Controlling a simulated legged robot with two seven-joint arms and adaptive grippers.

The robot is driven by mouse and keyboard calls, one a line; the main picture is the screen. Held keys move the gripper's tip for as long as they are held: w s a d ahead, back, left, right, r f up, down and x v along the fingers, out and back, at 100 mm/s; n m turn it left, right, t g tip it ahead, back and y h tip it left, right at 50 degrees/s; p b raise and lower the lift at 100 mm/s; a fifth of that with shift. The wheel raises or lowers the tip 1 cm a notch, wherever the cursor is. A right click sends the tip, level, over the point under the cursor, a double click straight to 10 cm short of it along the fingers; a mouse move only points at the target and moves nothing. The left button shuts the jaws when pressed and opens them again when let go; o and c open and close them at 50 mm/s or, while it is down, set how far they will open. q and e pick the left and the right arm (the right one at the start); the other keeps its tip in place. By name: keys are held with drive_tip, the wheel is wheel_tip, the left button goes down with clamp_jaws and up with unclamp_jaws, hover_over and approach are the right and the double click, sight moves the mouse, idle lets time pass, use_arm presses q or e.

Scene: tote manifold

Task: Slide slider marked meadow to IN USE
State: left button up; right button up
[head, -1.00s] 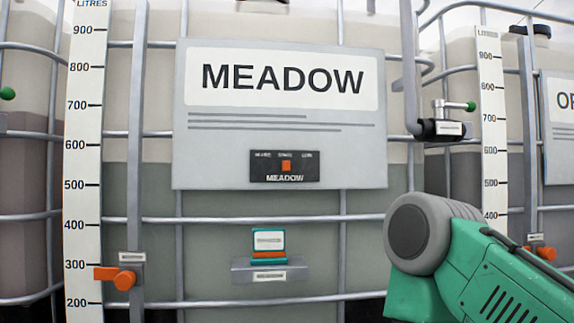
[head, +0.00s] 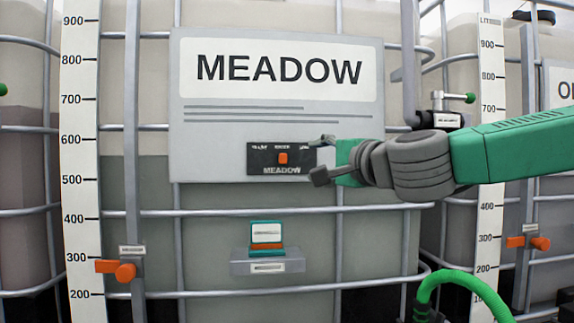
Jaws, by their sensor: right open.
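The slider marked MEADOW is a small orange knob (head: 283,158) on a dark panel (head: 262,159) at the lower middle of the grey MEADOW sign (head: 215,120). The knob sits near the middle of its track, under the centre label. The labels above it are too small to read surely. My right gripper (head: 319,158) is open, at the panel's right end, its fingers pointing left toward the knob. The fingertips are apart from the knob and cover part of the right label. My left gripper is not in view.
The sign hangs on a caged tank with grey bars (head: 370,210). A small shelf (head: 268,267) with a teal and white item stands below. An orange valve handle (head: 125,272) is at lower left, a green-tipped valve (head: 470,98) at right. A green hose (head: 440,280) curves at lower right.

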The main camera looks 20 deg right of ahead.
sight(285, 160)
drive_tip(key=w, duration=0.8)
drive_tip(key=w+a, duration=0.1)
drive_tip(key=w, duration=0.3)
drive_tip(key=shift+p, duration=0.35)
drive_tip(key=shift+a, duration=0.1)
drive_tip(key=shift+a, duration=0.1)
clamp_jaws()
